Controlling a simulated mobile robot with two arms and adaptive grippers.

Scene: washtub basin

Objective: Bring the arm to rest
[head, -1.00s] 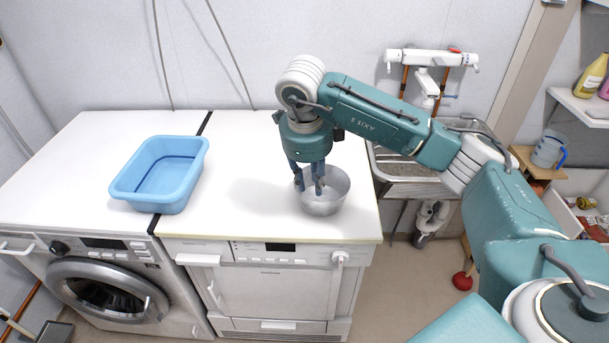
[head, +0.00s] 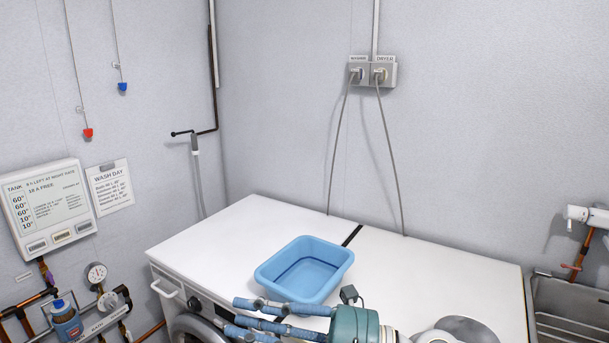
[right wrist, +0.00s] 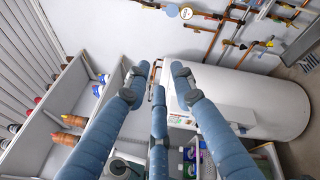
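My right gripper (head: 233,317) is at the bottom of the head view, in front of the blue basin, with its blue-grey fingers pointing left. In the right wrist view the gripper's fingers (right wrist: 157,80) are spread apart with nothing between them. The blue basin (head: 304,268) stands upright on the white machine top (head: 420,262), and it looks empty. A rounded grey shape (head: 468,325) is cut off at the bottom edge; I cannot tell whether it is the metal bowl or part of my arm. My left gripper is not in view.
A metal sink (head: 570,310) is at the right edge. Pipes with a gauge (head: 97,272) and a bottle (head: 66,322) are at the lower left. The wrist view shows a white tank (right wrist: 265,105) and shelving with bottles (right wrist: 72,122). The machine top behind the basin is clear.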

